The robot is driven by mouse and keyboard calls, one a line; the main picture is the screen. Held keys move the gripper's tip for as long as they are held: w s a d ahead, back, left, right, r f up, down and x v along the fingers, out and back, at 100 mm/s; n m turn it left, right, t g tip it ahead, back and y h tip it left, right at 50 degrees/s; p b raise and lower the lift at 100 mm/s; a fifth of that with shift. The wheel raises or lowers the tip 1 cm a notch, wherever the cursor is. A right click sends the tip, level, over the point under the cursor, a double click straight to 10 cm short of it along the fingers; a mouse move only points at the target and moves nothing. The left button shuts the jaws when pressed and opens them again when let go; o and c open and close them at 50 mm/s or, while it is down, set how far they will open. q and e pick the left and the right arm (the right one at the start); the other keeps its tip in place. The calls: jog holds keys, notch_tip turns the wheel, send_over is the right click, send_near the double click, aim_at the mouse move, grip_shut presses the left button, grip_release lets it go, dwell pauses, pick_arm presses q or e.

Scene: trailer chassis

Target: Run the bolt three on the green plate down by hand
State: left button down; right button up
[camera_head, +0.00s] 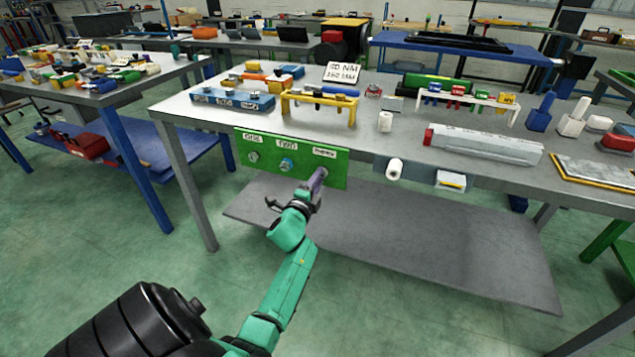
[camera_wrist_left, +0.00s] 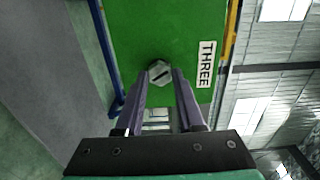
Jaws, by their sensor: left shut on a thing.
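The green plate (camera_head: 335,178) hangs upright on the front edge of the workbench, with labels reading ONE, TWO and THREE. It fills the upper middle of the left wrist view (camera_wrist_left: 135,35). Bolt three (camera_wrist_left: 159,72) is a grey hex head beside the THREE label (camera_wrist_left: 206,64), set against the plate. My left gripper (camera_head: 319,177) reaches the plate's right part. Its two purple fingers, also in the left wrist view (camera_wrist_left: 160,80), are shut on the sides of bolt three's head. In the head view the gripper mostly hides this bolt. My right gripper is not in view.
Bolt one (camera_head: 253,157) and bolt two (camera_head: 287,164) sit to the left on the same plate. A white roll (camera_head: 394,169) and a small box (camera_head: 451,181) are at the bench front to the right. A grey lower shelf (camera_head: 420,245) lies below, bare.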

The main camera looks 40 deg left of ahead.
pick_arm(q)
jog(key=shift+d+f, duration=0.15)
jog(key=shift+f, duration=0.25)
jog(key=c, duration=0.6)
grip_release()
jog(key=shift+c, duration=0.2)
jog(key=shift+o, duration=0.6)
jog(key=shift+r, duration=0.25)
jog(key=v, duration=1.4)
jog(key=shift+s, duration=0.3)
jog(key=shift+d, duration=0.15)
